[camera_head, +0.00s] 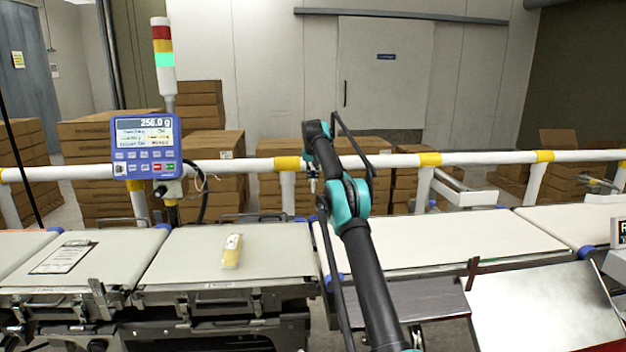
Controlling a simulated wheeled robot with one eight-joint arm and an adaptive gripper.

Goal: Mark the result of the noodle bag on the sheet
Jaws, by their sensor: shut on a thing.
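The noodle bag (232,252), a small pale yellow packet with a white label, lies on the middle light belt. The sheet (62,258) is white with dark print and lies flat on the belt left of it. The weigher display (145,146) reads 256.0 g; its smaller lines are hard to read. My gripper (312,186) hangs beneath the far end of my raised arm, right of the bag and apart from both bag and sheet. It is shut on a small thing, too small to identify.
The signal tower (163,60) shows green lit. A white rail (480,157) with yellow bands runs behind the belts. The right belt (440,238) is bare. A metal chute (545,310) stands at front right. Cardboard boxes (205,155) are stacked behind.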

